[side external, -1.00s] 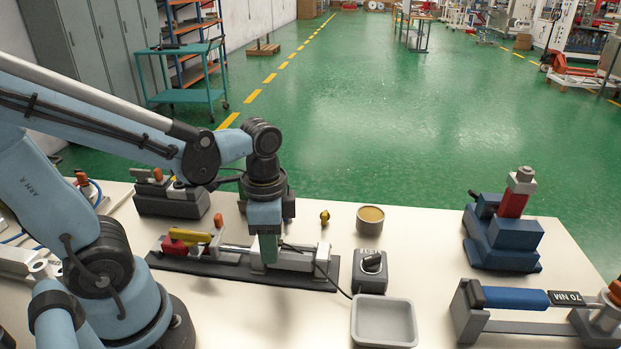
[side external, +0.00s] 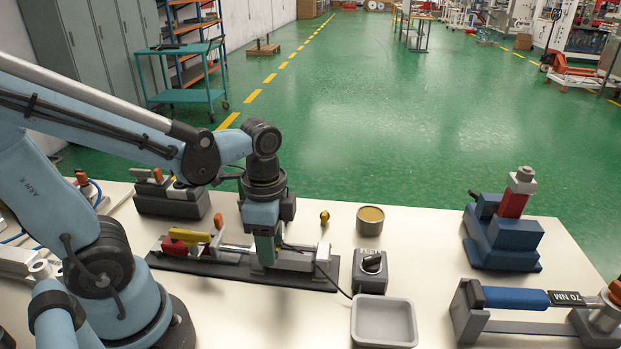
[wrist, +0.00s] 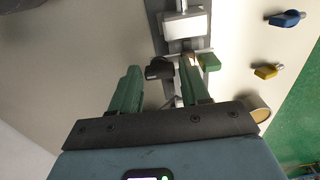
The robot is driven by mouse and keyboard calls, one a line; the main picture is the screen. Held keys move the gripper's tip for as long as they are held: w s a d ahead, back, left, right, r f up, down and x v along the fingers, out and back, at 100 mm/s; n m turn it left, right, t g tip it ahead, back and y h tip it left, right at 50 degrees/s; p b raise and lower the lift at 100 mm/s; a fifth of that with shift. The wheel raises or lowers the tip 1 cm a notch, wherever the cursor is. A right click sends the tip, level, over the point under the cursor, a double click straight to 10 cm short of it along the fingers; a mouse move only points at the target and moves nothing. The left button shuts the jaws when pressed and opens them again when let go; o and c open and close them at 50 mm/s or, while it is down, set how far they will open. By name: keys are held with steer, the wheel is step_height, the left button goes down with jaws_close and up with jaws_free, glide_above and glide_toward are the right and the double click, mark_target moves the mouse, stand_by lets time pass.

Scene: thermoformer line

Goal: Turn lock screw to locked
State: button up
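My gripper (side external: 265,248) points down over a slide fixture on a dark base plate (side external: 318,284). In the wrist view its two green fingers (wrist: 159,74) are apart, with a small black knob (wrist: 158,68) between the tips. This knob may be the lock screw; the fingers do not appear to touch it, and its lock marking is not readable. The fixture's grey block (side external: 294,260) is beside the fingers, and its rod and red part (side external: 174,246) are to their left. The gripper hides the knob in the side view.
A grey box with a black switch (side external: 371,264) and a grey tray (side external: 384,322) are at front right. A tin (side external: 370,220) and a small yellow piece (side external: 324,217) are behind. A blue vise-like device (side external: 502,240) and a torque tool (side external: 520,298) stand at right.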

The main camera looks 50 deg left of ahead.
steer(key=shift+o, duration=1.2)
steer(key=shift+r, duration=0.1)
step_height(320, 180, up, 12)
